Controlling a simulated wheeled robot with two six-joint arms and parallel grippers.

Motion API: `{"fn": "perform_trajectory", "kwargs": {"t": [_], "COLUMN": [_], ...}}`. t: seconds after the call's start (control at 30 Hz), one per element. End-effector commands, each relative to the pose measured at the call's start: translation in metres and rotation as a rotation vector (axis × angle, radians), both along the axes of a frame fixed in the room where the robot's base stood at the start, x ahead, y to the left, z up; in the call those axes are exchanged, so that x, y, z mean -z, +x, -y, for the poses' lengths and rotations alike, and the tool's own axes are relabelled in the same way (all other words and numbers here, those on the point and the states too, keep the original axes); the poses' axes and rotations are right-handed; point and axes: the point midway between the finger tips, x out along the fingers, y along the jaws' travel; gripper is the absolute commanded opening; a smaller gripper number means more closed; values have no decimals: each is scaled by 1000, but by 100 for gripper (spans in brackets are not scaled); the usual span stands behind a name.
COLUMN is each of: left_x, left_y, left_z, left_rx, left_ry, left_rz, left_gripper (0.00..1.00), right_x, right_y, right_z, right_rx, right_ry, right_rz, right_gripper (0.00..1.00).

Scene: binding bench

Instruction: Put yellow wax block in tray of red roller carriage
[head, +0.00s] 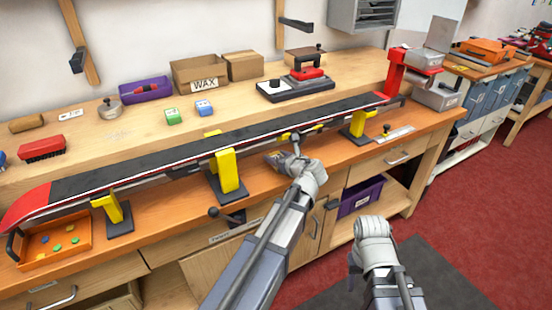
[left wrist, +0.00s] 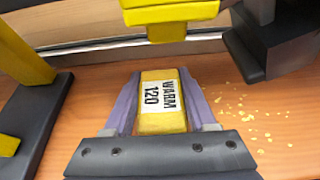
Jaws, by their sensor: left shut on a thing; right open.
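The yellow wax block (left wrist: 163,105), labelled WARM 120, lies between the purple fingers of my left gripper (left wrist: 165,108) in the left wrist view. The fingers are shut on its sides, close over the wooden bench; I cannot tell if it touches the bench. In the head view my left gripper (head: 279,160) is at the near side of the ski, and the block is mostly hidden. A red unit with grey trays (head: 396,74) stands by the ski's right end; it looks like the red roller carriage. My right gripper (head: 373,229) is open, low in front of the bench.
A long black ski (head: 210,145) rests on yellow clamps (head: 228,170) beside my left gripper. An orange tray (head: 85,238) holds small discs at the left. An iron (head: 308,74), a WAX box (head: 200,75) and small blocks stand behind. Yellow crumbs (left wrist: 257,112) lie right of the block.

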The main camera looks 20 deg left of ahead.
Motion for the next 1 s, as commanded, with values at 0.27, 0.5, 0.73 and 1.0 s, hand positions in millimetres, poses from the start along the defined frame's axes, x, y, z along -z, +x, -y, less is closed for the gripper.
{"fn": "perform_trajectory", "kwargs": {"t": [0.27, 0.5, 0.73, 1.0], "left_x": [3, 3, -4, -25], "left_y": [0, 0, -2, -35], "left_z": [0, 0, 2, 39], "left_rx": [0, 0, 1, 4], "left_ry": [0, 0, 0, 0], "left_rz": [0, 0, 0, 0], "left_gripper": [74, 87, 87, 87], "right_x": [3, 3, -4, -25], "right_y": [0, 0, 0, 0], "right_z": [0, 0, 0, 0], "right_rx": [0, 0, 0, 0], "right_ry": [0, 0, 0, 0], "right_rz": [0, 0, 0, 0], "right_gripper": [50, 50, 50, 50]}}
